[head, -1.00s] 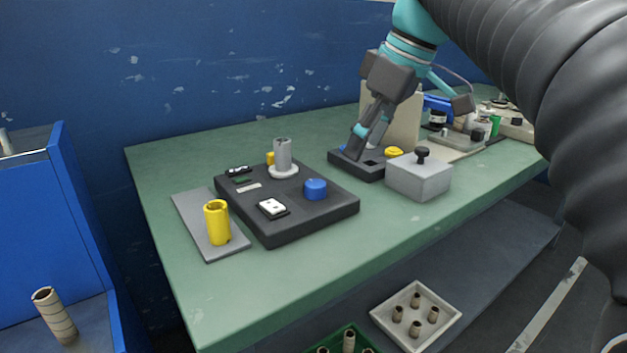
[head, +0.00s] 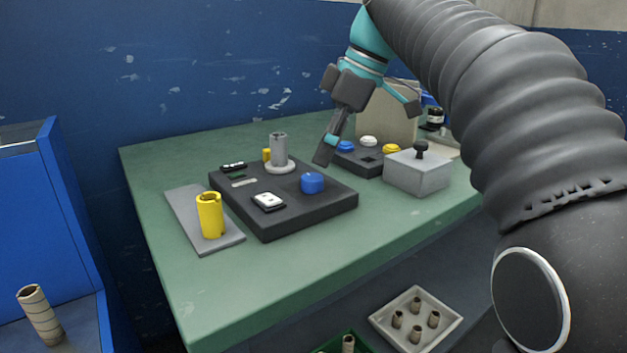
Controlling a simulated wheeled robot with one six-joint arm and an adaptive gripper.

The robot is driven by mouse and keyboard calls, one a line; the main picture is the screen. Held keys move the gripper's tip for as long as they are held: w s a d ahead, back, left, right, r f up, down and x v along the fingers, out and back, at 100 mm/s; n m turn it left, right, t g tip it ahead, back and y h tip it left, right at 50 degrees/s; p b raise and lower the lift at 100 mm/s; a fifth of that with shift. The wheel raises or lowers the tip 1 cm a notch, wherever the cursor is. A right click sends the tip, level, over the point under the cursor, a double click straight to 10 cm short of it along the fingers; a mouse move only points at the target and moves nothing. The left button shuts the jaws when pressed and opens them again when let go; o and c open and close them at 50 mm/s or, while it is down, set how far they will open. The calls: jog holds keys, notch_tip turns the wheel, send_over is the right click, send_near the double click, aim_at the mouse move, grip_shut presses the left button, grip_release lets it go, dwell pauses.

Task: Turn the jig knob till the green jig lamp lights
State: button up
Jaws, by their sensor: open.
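The jig is a dark block (head: 290,222) on the green table. A blue knob (head: 312,182) stands on its right part, and a grey post (head: 279,150) on a pale round base stands near its back. A small dark green patch (head: 237,177) lies on its back left; I cannot tell whether this is the lamp, and it shows no clear glow. My gripper (head: 368,132) is open and empty, its fingers spread wide. Its left finger hangs just behind and above the knob, apart from it. The right finger is farther right, near the beige panel.
A dark button box (head: 372,170) with blue, white and yellow buttons stands right of the jig, beside a grey box (head: 420,176) with a black knob. A yellow slotted cylinder (head: 209,216) stands on a grey plate at left. The table's front strip is clear.

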aim_at(313, 177)
jog(key=shift+b+x, duration=0.5)
jog(key=shift+x, duration=2.2)
jog(key=shift+c, duration=0.2)
jog(key=c, duration=1.1)
